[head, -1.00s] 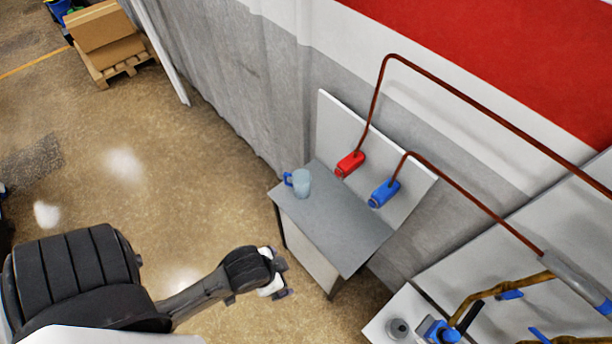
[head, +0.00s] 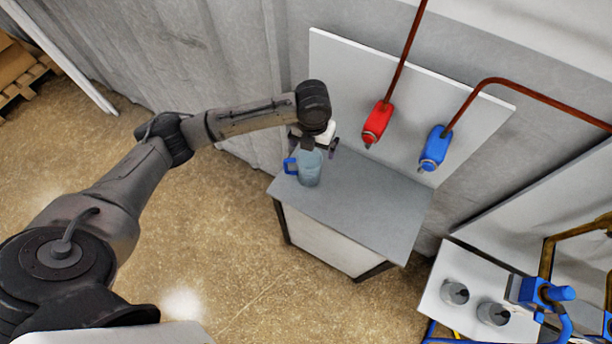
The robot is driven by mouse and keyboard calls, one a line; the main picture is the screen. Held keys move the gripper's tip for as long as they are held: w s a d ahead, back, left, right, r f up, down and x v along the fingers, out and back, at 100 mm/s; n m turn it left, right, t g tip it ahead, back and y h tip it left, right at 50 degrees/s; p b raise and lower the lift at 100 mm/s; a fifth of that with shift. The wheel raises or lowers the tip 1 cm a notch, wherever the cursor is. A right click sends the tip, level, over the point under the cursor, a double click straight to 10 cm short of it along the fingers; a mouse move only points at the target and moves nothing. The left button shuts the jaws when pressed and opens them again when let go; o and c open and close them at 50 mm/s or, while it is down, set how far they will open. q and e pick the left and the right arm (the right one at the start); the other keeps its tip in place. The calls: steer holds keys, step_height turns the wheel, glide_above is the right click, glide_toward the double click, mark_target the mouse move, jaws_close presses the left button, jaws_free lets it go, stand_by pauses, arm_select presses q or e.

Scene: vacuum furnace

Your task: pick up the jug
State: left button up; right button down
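The jug (head: 310,170) is a translucent pale blue vessel with a blue handle on its left side. It stands upright on the grey top of a small table (head: 365,205), near the table's left back corner. My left gripper (head: 315,147) is at the jug's top, pointing down, with its dark fingers spread at the rim. The fingertips partly hide the jug's upper edge, and I cannot tell whether they touch it. My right gripper does not show.
A white panel stands behind the table, with a red tap (head: 376,122) and a blue tap (head: 434,148) on brown pipes. At the lower right is a white bench (head: 447,292) with grey cylinders (head: 455,293) and blue fittings. Open floor lies left of the table.

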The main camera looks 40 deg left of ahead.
arm_select(q)
steer(key=w+a+m, duration=0.1)
steer(key=a, duration=0.1)
steer(key=b, duration=0.2)
glide_above(308, 162)
steer(key=s+d, duration=0.3)
steer(key=shift+f, duration=6.55)
steer(key=shift+w+a+m, duration=0.25)
steer(key=shift+m, duration=0.05)
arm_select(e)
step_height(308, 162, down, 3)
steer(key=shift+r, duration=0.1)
arm_select(q)
steer(key=shift+c, duration=0.4)
steer(key=c, duration=1.1)
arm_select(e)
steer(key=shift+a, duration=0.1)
